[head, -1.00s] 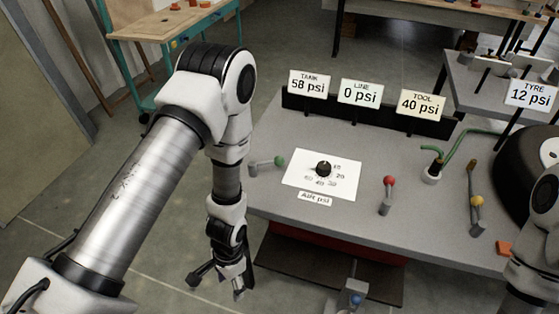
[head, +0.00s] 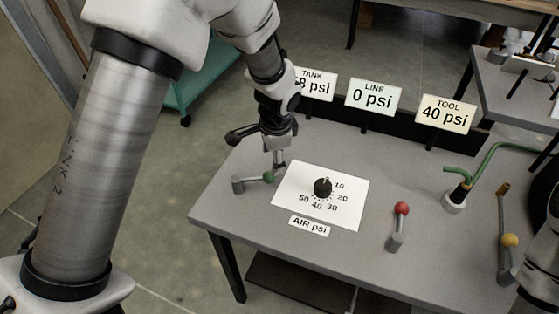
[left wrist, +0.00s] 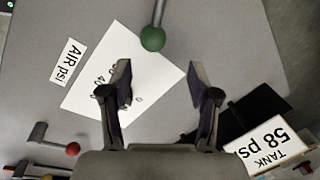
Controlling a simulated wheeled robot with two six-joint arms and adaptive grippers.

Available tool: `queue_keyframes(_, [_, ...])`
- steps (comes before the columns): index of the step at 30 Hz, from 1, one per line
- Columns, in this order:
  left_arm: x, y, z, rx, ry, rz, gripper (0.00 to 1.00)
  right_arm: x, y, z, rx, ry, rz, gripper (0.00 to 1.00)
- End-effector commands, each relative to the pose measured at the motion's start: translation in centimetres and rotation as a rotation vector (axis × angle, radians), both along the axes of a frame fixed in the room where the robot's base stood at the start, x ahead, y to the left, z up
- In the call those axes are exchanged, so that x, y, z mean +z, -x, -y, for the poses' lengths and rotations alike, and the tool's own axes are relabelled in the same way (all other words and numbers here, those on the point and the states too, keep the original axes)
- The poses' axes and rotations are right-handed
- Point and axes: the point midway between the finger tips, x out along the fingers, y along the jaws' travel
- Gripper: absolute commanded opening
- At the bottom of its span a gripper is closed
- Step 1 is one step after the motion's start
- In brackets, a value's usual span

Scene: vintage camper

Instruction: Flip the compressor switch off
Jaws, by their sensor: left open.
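No label in view names the compressor switch. A lever with a green ball knob (head: 268,177) lies over to the right on its grey post at the bench's left end. The green ball (left wrist: 152,38) also shows in the left wrist view, just beyond and between my fingertips. My left gripper (head: 278,162) is open and empty, pointing down just above and behind the green knob. In the left wrist view its two fingers (left wrist: 160,85) stand wide apart, with no visible contact with the knob. My right gripper is out of view.
A black dial (head: 323,187) on a white card sits right of the lever. Red-knob (head: 401,209) and yellow-knob (head: 510,241) levers stand farther right. The TANK (head: 318,85), LINE (head: 371,96) and TOOL (head: 445,114) signs stand along the back.

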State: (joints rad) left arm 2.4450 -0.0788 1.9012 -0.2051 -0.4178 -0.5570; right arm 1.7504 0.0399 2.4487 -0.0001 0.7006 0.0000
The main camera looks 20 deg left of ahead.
Motion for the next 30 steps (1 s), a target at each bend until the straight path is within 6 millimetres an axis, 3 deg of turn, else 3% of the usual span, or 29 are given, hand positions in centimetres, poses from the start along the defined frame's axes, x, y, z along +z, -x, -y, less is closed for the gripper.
queue_keyframes(10, [-6.2,-0.7,-0.8,-0.001,0.001,-0.004,0.61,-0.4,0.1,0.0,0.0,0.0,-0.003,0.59])
queue_keyframes(14, [-7.2,-0.8,-1.0,-0.001,0.001,-0.002,0.61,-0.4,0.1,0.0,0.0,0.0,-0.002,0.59])
queue_keyframes(20, [-7.3,-0.9,-1.0,0.0,0.001,-0.001,0.61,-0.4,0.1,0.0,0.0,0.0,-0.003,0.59])
queue_keyframes(21, [-7.3,-0.9,-1.0,0.0,0.001,-0.001,0.58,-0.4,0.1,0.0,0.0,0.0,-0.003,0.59])
queue_keyframes(26, [-7.3,-0.8,-1.0,0.0,0.001,-0.002,0.01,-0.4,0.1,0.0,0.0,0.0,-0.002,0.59])
queue_keyframes(30, [-7.4,-0.8,-1.0,0.0,0.001,-0.002,0.0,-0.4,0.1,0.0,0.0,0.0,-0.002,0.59])
